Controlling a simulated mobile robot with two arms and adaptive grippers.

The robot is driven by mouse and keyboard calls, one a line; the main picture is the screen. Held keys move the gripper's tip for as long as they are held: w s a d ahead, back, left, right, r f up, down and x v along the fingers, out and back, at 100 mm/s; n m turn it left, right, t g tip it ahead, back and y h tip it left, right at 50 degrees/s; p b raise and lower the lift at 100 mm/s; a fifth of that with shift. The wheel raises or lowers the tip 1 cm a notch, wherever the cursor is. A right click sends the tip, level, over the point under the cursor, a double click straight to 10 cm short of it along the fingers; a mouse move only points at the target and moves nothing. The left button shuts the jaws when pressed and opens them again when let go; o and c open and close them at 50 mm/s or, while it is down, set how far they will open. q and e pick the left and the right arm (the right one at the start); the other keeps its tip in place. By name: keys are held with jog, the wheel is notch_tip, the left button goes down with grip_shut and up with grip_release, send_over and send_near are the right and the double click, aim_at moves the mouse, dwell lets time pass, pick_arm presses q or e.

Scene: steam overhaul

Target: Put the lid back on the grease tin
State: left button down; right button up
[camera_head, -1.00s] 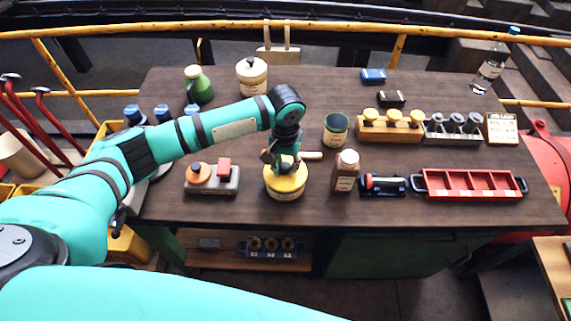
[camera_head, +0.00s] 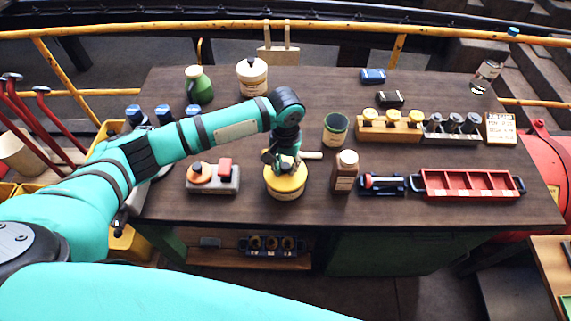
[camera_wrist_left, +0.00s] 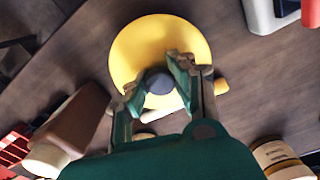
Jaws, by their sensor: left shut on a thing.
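The grease tin (camera_head: 286,193) stands near the front middle of the workbench, yellow with a pale label. A round yellow lid (camera_wrist_left: 135,52) with a dark knob (camera_wrist_left: 158,82) shows from above in the left wrist view. In the head view the lid lies level over the tin's top. I cannot tell whether it is fully seated. My left gripper (camera_head: 284,160) points down over the tin and is shut on the lid's knob; its fingers (camera_wrist_left: 160,84) stand on both sides of the knob. My right gripper is not in view.
A brown bottle (camera_head: 345,172) stands close right of the tin, and an open green jar (camera_head: 335,129) behind it. A grey block with orange and red parts (camera_head: 213,179) lies to the left. A red tray (camera_head: 468,184) is at right. The bench's front edge is near.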

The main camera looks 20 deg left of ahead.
pick_arm(q)
jog(key=c, duration=0.6)
grip_release()
jog(key=shift+o, duration=0.2)
jog(key=shift+r+p, duration=1.2)
jog(key=shift+p, duration=0.25)
jog(key=shift+r+p, duration=0.9)
jog(key=shift+r, duration=1.4)
